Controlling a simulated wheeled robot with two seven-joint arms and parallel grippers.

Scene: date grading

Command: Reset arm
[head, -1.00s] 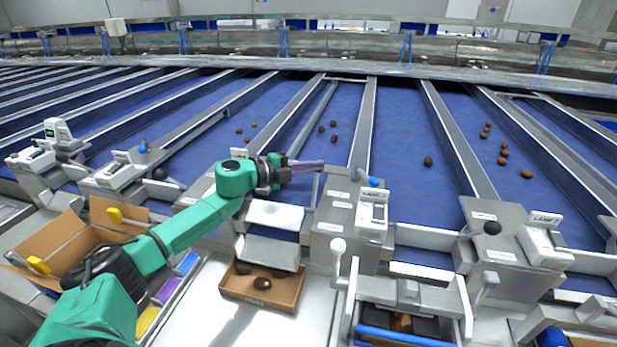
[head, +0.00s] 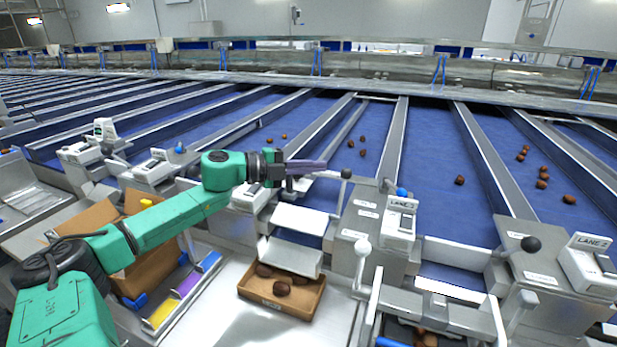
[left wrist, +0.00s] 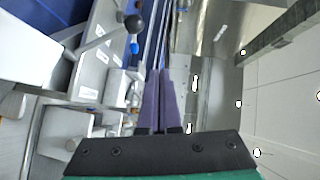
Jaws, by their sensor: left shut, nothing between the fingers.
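My left arm reaches in from the lower left in the head view. My left gripper (head: 307,167) is held in the air above the front of the lanes, pointing right, near a dark knob lever (head: 346,174). In the left wrist view its two purple fingers (left wrist: 160,100) lie together with nothing between them. My right gripper is not in view.
A small cardboard tray (head: 310,305) with several dates sits on the white counter below the gripper. Loose dates (head: 460,180) lie on the blue lanes. Metal lane housings (head: 375,225) stand at the front. A larger cardboard box (head: 160,260) is behind my left arm.

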